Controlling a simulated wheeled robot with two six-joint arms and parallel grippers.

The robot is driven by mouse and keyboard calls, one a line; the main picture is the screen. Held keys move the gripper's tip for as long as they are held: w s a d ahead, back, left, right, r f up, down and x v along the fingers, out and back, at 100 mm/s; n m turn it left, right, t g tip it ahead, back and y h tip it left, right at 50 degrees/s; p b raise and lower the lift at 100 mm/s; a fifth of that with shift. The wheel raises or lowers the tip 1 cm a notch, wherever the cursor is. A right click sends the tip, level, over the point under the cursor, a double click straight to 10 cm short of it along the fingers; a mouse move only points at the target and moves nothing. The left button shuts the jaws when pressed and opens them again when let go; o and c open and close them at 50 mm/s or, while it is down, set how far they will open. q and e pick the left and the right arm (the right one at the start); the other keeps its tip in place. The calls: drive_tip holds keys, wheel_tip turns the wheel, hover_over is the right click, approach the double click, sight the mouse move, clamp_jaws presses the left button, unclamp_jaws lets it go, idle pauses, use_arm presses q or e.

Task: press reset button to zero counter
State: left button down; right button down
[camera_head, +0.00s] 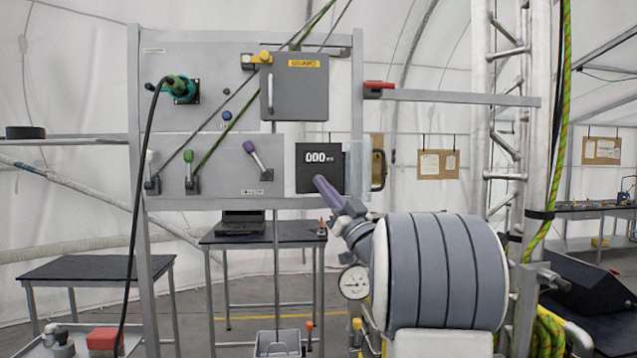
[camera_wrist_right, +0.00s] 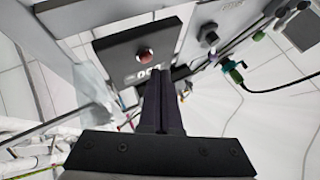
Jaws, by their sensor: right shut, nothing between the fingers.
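The counter (camera_head: 335,163) is a dark box on the right end of the grey panel, and its display reads 000. In the right wrist view the counter face (camera_wrist_right: 117,52) carries a round red reset button (camera_wrist_right: 145,54) beside the digits. In the head view the button does not show. My right gripper (camera_head: 318,181) points up and left at the lower part of the counter, with its purple-grey fingers shut and empty. In the wrist view the fingertips (camera_wrist_right: 161,70) overlap the edge of the digits, beside the button. I cannot tell whether they touch the face. My left gripper is not in view.
The panel holds several levers, including a purple one (camera_head: 257,155), a grey hinged box (camera_head: 297,94) and a green plug (camera_head: 180,88) with a black cable. A yellow-and-black handle (camera_head: 378,170) is right of the counter. A metal truss (camera_head: 507,110) stands further right.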

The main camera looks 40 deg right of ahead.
drive_tip(key=s+a+b, duration=0.1)
drive_tip(key=s, duration=0.1)
drive_tip(key=s+a+b, duration=0.1)
drive_tip(key=s, duration=0.1)
drive_tip(key=shift+s+a+b, duration=0.1)
drive_tip(key=shift+a+b, duration=0.2)
idle(0.7)
